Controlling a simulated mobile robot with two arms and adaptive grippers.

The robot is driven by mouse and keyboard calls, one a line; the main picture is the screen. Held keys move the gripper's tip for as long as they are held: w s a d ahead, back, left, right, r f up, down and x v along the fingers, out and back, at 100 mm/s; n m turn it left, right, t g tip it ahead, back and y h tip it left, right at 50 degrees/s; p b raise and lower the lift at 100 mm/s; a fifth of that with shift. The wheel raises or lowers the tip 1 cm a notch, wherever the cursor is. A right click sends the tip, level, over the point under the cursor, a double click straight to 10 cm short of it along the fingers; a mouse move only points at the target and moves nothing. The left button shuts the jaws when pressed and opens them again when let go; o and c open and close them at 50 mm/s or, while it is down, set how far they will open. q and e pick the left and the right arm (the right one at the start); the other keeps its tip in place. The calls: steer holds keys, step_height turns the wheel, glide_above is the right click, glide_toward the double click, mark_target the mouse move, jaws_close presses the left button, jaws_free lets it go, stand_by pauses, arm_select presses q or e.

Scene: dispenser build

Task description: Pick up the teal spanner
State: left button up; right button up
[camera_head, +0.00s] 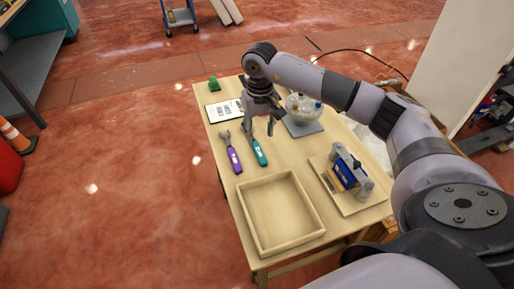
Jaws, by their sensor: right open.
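The teal spanner (259,152) lies on the wooden table (213,125), pointing away from me, its teal handle nearest. A purple-handled spanner (233,157) lies to its left, roughly parallel. My right gripper (260,128) is open, with its fingers pointing down over the far end of the teal spanner. The fingers partly cover the spanner's head. I cannot tell whether they touch it. My left gripper is not in view.
An empty wooden tray (247,219) sits at the table's near edge. A board with a blue item (345,173) stands at right. A clear dispenser (301,108) stands behind my gripper. A white printed card (222,110) and a green object (213,84) lie at the far left.

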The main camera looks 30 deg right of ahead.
mark_target(259, 151)
step_height(259, 151, down, 3)
steer(key=shift+f, duration=0.15)
steer(key=f, duration=0.1)
steer(key=f+p, duration=0.1)
steer(key=f, duration=0.2)
steer(key=shift+w+d+f, duration=0.15)
steer(key=shift+w+f, duration=0.15)
steer(key=shift+f, duration=0.1)
steer(key=shift+c, duration=0.4)
jaws_close()
stand_by(0.3)
